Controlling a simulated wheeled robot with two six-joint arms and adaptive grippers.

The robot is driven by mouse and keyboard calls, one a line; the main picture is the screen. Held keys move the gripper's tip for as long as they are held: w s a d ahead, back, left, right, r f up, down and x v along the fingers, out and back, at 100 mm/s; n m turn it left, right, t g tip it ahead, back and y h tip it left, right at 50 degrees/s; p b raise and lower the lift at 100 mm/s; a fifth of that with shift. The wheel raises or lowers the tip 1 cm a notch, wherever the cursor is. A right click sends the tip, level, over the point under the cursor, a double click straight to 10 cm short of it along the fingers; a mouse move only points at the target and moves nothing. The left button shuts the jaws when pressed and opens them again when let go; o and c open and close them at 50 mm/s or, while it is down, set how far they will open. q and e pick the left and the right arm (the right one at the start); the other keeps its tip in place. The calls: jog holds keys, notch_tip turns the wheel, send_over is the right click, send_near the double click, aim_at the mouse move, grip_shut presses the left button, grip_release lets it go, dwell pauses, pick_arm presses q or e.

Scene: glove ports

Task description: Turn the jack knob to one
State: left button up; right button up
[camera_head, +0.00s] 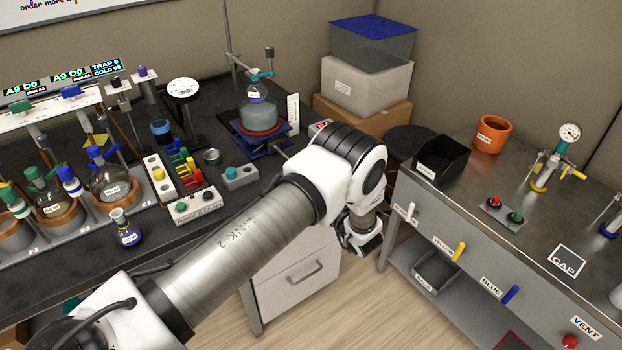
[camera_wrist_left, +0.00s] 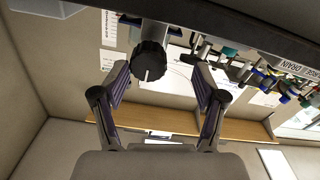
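The blue lab jack (camera_head: 270,143) stands on the dark bench in the head view, with a round flask (camera_head: 260,113) on a red base on top of it. A rod runs from the jack to the right and goes behind my left arm, which hides its end. In the left wrist view, a black ribbed knob (camera_wrist_left: 150,62) with a white mark line sits between the fingers of my left gripper (camera_wrist_left: 160,74). The gripper is open, with the knob nearer the left finger in the picture; I see no clear contact. My right gripper is not in view.
A grey block with a teal button (camera_head: 240,176) and a switch box (camera_head: 195,206) lie near the bench's front edge. Glassware (camera_head: 110,181) fills the left side. A second bench (camera_head: 480,175) with valves and handles stands at right. Bare floor lies between the benches.

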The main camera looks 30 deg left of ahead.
pick_arm(q)
jog(key=shift+w+a, duration=0.6)
jog(key=shift+w, duration=0.15)
jog(key=shift+w+a+f, duration=0.25)
jog(key=shift+w+a, duration=0.05)
jog(key=shift+a, duration=0.05)
jog(key=shift+s, duration=0.1)
jog(key=shift+c, duration=0.3)
jog(key=shift+r, duration=0.15)
jog(key=c, duration=0.6)
jog(key=shift+d, duration=0.2)
jog(key=c, duration=0.5)
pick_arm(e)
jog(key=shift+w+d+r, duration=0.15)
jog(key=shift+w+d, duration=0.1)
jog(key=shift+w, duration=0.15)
